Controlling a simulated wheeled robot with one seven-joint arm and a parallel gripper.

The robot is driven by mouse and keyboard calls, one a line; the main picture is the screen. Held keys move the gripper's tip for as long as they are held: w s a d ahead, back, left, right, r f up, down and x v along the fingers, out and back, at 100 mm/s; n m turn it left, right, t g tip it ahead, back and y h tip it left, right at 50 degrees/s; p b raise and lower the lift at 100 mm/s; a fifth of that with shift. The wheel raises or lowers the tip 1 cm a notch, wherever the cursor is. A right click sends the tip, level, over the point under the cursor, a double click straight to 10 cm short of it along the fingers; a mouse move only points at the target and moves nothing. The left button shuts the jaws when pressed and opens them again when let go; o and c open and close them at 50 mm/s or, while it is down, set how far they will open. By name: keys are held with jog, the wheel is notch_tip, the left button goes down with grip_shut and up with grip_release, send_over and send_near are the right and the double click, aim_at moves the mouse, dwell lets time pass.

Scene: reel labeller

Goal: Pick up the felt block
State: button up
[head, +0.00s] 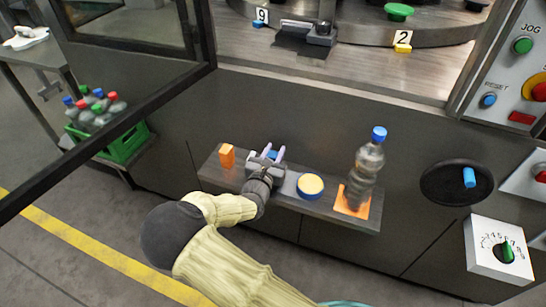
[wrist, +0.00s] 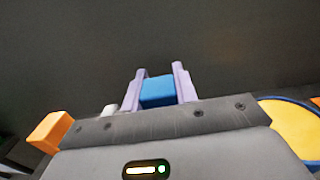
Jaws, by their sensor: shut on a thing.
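The felt block appears as a blue block (wrist: 157,92) between the two pale purple fingers of my gripper (wrist: 161,84) in the wrist view. The fingers press on its left and right sides. In the head view my gripper (head: 273,154) is over the shelf, left of its middle. Only a little of the blue block (head: 272,155) shows there between the fingers. Its lower part is hidden by the gripper body, and I cannot tell whether it still touches the shelf.
The dark machine front rises behind. A green bottle crate (head: 125,146) stands at left.

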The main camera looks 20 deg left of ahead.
notch_tip(320, 180, up, 10)
jog(key=shift+f+p, duration=0.2)
jog(key=shift+p, duration=0.7)
jog(key=shift+a, duration=0.15)
dwell(1.3)
